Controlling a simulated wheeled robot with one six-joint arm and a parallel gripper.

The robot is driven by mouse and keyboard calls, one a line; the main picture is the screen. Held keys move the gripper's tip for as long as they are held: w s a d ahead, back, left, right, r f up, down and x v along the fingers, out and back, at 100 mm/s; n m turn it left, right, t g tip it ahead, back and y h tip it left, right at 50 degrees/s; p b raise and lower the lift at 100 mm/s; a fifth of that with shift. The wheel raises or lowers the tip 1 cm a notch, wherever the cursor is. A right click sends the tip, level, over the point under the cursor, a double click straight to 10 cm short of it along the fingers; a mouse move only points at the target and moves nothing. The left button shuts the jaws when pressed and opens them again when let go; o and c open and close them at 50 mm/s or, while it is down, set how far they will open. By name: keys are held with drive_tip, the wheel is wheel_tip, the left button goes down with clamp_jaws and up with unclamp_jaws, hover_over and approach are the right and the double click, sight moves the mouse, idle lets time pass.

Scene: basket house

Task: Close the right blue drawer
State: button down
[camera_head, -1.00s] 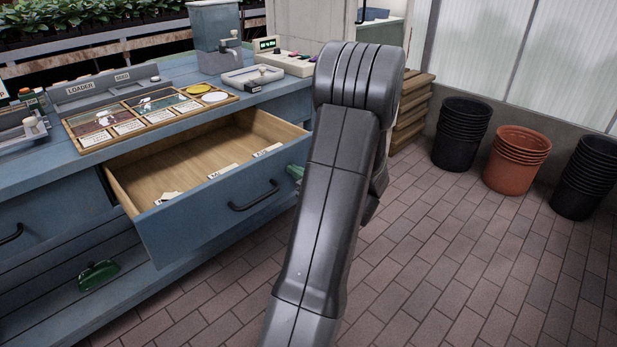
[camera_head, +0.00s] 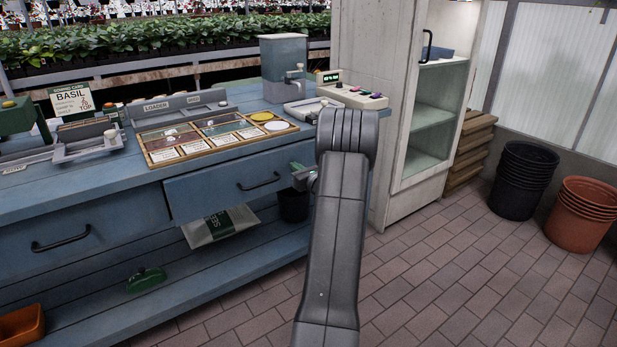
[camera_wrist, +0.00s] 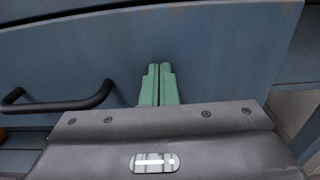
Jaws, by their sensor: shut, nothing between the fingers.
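The right blue drawer (camera_head: 222,191) is under the blue workbench top, with a dark bar handle (camera_head: 258,182) on its front. Its inside does not show; it looks shut or nearly shut, and I cannot tell whether it is fully flush. My gripper (camera_head: 300,174) is at the drawer's right end, partly hidden by my arm. In the wrist view, my gripper's green fingers (camera_wrist: 159,84) are together and empty, pointing at the blue drawer front (camera_wrist: 200,45), to the right of the handle (camera_wrist: 62,103). They look close to or against the front; contact is unclear.
The left blue drawer (camera_head: 80,240) looks closed. A seed tray board (camera_head: 215,134) and a dispenser (camera_head: 284,60) stand on the bench. A seed bag (camera_head: 220,226) and dark bucket (camera_head: 293,205) are on the lower shelf. The brick floor (camera_head: 440,265) is open to the right.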

sight(290, 161)
drive_tip(key=x, duration=0.3)
drive_tip(key=shift+w+a, duration=0.1)
drive_tip(key=shift+w, duration=0.05)
drive_tip(key=shift+w+a, duration=0.1)
drive_tip(key=shift+w, duration=0.1)
drive_tip(key=shift+r, duration=0.2)
drive_tip(key=shift+w+r, duration=0.1)
drive_tip(key=shift+r, duration=0.05)
